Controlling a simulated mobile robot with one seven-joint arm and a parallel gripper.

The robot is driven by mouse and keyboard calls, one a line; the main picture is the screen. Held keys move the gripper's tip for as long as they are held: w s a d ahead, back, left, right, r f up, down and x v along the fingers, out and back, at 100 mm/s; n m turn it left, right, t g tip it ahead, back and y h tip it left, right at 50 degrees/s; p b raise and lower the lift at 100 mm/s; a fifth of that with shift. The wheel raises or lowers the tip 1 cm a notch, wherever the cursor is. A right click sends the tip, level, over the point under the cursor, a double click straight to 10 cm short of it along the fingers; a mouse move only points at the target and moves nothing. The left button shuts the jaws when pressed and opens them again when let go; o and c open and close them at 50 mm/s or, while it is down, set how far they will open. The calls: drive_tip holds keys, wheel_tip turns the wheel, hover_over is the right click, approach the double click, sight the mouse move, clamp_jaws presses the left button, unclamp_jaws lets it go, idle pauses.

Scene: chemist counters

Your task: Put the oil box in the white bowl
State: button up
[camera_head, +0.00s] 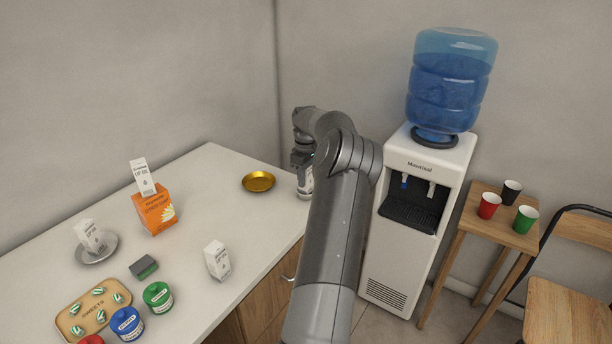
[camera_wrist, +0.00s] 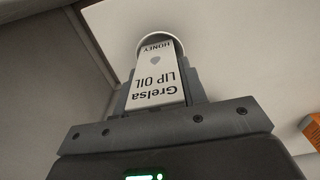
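My gripper (camera_head: 302,165) is over the counter's far right edge, beside the water cooler. In the wrist view its fingers (camera_wrist: 160,95) are closed on both sides of a white oil box (camera_wrist: 158,75), printed "Grelsa LIP OIL HONEY". The white bowl (camera_wrist: 170,40) shows as a round rim just beyond the box's far end. In the head view the held box and the bowl are mostly hidden by my arm; a small white part (camera_head: 305,188) shows under the gripper. Whether the box touches the bowl I cannot tell.
Other white lip oil boxes stand on the counter (camera_head: 217,260), on an orange box (camera_head: 156,212) and on a silver plate (camera_head: 113,246). A gold dish (camera_head: 258,181) sits left of my gripper. A sweets tray (camera_head: 73,309), jars (camera_head: 158,297) and a dark sponge (camera_head: 143,267) are nearer.

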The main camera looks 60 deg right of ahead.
drive_tip(key=o, duration=0.4)
drive_tip(key=shift+o, duration=0.2)
drive_tip(key=shift+r, duration=0.1)
wheel_tip(320, 180, up, 12)
drive_tip(key=shift+r, duration=0.2)
